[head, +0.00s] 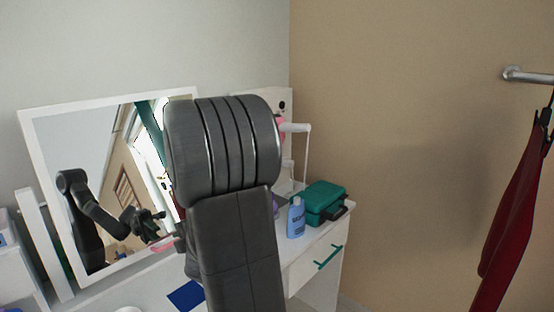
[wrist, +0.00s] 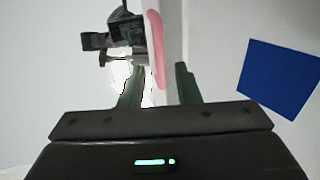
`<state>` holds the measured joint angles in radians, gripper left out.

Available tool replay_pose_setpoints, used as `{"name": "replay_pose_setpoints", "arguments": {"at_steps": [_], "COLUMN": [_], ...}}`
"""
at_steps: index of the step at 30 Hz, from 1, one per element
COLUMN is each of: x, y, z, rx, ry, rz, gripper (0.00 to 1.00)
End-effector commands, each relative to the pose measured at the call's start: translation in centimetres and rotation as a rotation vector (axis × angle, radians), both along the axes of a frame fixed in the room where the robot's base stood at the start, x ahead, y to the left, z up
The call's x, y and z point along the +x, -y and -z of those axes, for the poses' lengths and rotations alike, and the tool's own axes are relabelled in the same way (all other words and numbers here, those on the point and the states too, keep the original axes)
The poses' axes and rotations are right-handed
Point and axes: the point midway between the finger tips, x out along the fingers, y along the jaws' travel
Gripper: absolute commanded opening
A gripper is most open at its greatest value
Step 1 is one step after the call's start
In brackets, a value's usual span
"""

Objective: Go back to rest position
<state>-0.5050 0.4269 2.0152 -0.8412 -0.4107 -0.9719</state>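My gripper (wrist: 160,75) shows in the wrist view with its two dark green fingers apart and nothing clearly held between them. A pink-edged thing (wrist: 156,50) shows beyond and between the fingertips; I cannot tell what it is or how far off it lies. In the head view my arm (head: 235,220) stands raised in the middle and hides most of the gripper. The tilted mirror (head: 28,130) in a white frame shows a reflection of my arm and gripper above the white dresser (head: 300,272).
A blue bottle (head: 296,218) and a teal case (head: 322,203) stand on the dresser's right end. A flat blue square (head: 186,296) lies in front of the mirror; it also shows in the wrist view (wrist: 280,78). A red garment (head: 515,220) hangs at the right below a metal rail (head: 528,76).

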Motion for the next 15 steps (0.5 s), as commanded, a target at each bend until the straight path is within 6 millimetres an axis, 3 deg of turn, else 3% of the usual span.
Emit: {"name": "replay_pose_setpoints", "arguments": {"at_steps": [6,15], "x": [2.1,3.5], "y": [-2.5,-4.1], "z": [2.2,3.4], "rx": [-0.002,0.0], "ry": [-0.001,0.0], "rz": [-0.001,0.0], "gripper": [0.3,0.3]}}
